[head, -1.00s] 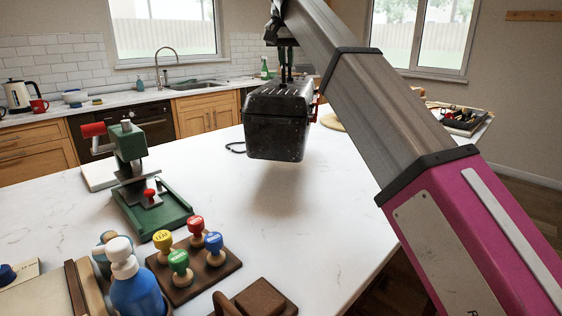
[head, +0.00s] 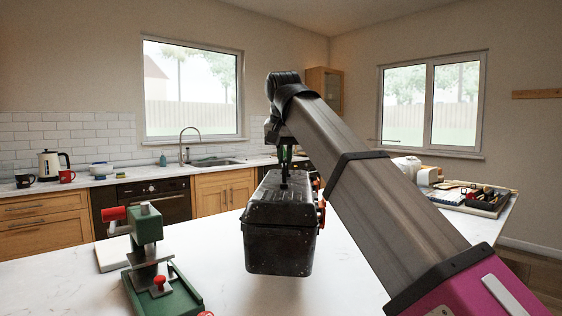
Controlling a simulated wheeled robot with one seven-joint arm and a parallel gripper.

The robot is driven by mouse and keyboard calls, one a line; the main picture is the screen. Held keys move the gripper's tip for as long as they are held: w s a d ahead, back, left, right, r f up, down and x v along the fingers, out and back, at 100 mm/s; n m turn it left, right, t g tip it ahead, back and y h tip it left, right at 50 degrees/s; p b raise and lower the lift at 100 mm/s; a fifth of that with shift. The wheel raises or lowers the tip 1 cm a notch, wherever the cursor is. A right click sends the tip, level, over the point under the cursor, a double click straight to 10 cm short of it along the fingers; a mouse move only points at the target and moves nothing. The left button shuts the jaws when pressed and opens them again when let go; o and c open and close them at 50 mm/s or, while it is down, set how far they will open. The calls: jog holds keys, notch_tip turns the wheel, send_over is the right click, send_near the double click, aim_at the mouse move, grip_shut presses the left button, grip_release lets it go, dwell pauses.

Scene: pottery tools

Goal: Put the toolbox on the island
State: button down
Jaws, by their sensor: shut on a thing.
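The toolbox (head: 280,245) is black and scuffed, with orange-red latches on its right side. It hangs level under my gripper (head: 284,180) in the middle of the head view. My gripper is shut on the toolbox at its top, likely by the handle; the fingertips are partly hidden by the dark wrist. The island (head: 350,268) is a white marble-look counter below the toolbox. The toolbox's underside appears close to the island top, but I cannot tell whether it touches.
A green press (head: 150,255) with a red handle stands on the island to the left. A tray of tools (head: 487,200) lies at the far right. The sink counter (head: 110,180) runs along the back wall. Clear island surface shows around the toolbox.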

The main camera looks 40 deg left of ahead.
aim_at(302, 177)
jog(key=w+f, duration=0.1)
jog(key=w, duration=0.1)
jog(key=w+a+f, duration=0.1)
jog(key=w+f, duration=0.1)
jog(key=w, duration=0.1)
jog(key=w+f, duration=0.2)
jog(key=w, duration=0.1)
jog(key=shift+w+a, duration=0.15)
jog(key=shift+a, duration=0.05)
jog(key=shift+f, duration=2.1)
jog(key=c, duration=1.2)
grip_release()
jog(key=v, duration=1.1)
jog(key=shift+d+r, duration=0.1)
jog(key=shift+r, duration=0.45)
